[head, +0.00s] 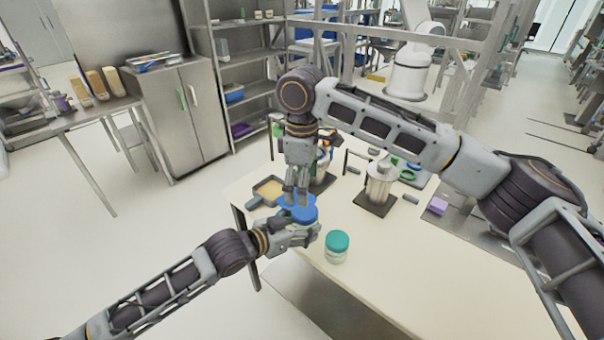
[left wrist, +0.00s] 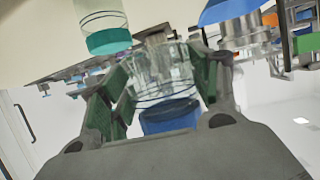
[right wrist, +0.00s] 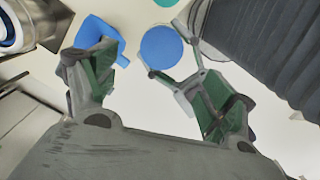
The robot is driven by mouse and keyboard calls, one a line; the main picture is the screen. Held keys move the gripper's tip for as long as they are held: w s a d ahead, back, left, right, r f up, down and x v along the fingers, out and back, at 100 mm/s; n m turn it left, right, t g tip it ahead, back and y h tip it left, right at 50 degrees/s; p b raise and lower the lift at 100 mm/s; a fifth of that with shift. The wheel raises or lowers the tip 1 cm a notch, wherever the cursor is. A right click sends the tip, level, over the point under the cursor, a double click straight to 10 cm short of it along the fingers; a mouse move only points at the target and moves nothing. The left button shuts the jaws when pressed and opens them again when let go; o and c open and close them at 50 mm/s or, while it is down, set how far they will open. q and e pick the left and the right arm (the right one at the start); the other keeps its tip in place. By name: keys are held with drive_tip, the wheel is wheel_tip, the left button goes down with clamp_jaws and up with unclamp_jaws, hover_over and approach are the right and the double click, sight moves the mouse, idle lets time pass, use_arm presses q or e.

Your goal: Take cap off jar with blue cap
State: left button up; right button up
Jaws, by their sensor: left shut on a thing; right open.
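The jar with the blue cap is a clear jar (left wrist: 160,75) between the green pads of my left gripper (head: 308,234), which is shut on its body. Its blue cap (head: 300,208) is on it and faces up in the head view. The cap also shows in the left wrist view (left wrist: 170,116) and as a round disc in the right wrist view (right wrist: 161,47). My right gripper (head: 297,200) is open and points down just above the cap. Whether its fingertips touch the cap I cannot tell. The jar body is mostly hidden by my left gripper in the head view.
A jar with a teal cap (head: 337,242) stands on the cream table (head: 400,268), right of the held jar. A grey tray (head: 267,190) lies behind it. A metal canister (head: 380,184) stands further right, near a purple block (head: 438,205). The table's front right is clear.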

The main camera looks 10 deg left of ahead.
sight(302, 209)
drive_tip(key=shift+f, duration=3.95)
drive_tip(key=c, duration=1.2)
drive_tip(key=shift+o, duration=0.2)
drive_tip(key=shift+r, duration=1.2)
drive_tip(key=shift+r, duration=1.95)
